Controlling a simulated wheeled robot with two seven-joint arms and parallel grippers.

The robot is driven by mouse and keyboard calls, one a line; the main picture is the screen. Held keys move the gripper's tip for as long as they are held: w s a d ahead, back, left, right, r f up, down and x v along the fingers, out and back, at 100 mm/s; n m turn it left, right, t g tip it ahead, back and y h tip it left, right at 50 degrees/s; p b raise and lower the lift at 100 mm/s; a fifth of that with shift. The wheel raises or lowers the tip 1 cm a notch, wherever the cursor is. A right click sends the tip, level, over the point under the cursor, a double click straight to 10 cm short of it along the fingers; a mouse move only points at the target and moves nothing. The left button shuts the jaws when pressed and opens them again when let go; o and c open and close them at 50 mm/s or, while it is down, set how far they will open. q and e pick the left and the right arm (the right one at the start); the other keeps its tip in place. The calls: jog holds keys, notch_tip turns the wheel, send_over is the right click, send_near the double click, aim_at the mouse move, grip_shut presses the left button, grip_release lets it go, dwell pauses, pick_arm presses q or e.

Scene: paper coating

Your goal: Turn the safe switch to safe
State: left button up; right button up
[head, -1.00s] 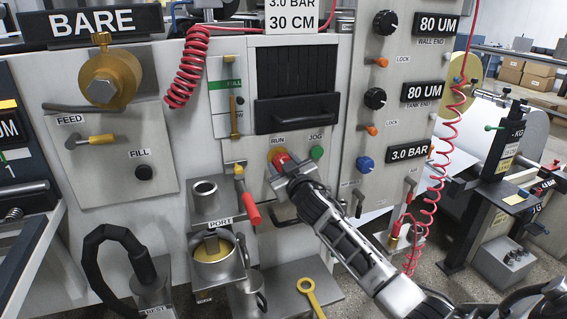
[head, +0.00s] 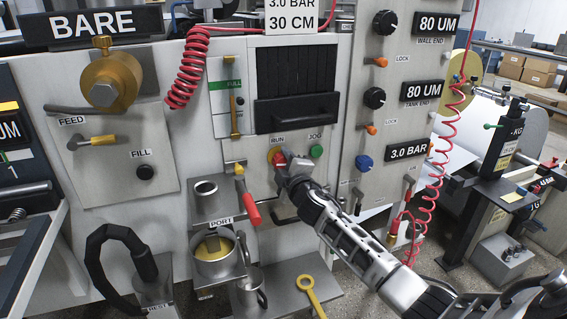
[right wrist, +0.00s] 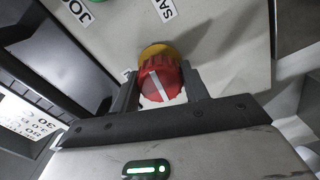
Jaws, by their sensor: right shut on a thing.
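The safe switch is a red round knob (right wrist: 161,82) with a white line, on a yellow base plate (right wrist: 153,52). It sits on the machine's front panel under the RUN label; in the head view the red knob (head: 280,160) shows just left of my gripper. My right gripper (right wrist: 160,90) is shut on the red knob, one finger on each side of it. It also shows in the head view (head: 286,165). A partly cut-off label starting "SA" (right wrist: 165,10) is beside the knob in the right wrist view. My left gripper is out of view.
A green JOG button (head: 316,152) is right of the knob. A red-handled lever (head: 251,212) hangs just below left. A dark shutter with a handle (head: 297,110) is above. A blue knob (head: 365,163) and coiled red hose (head: 440,190) are to the right.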

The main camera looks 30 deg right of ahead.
jog(key=shift+n, duration=0.9)
jog(key=o, duration=1)
jog(key=shift+s, duration=0.1)
jog(key=v, duration=1.5)
jog(key=shift+s, duration=0.4)
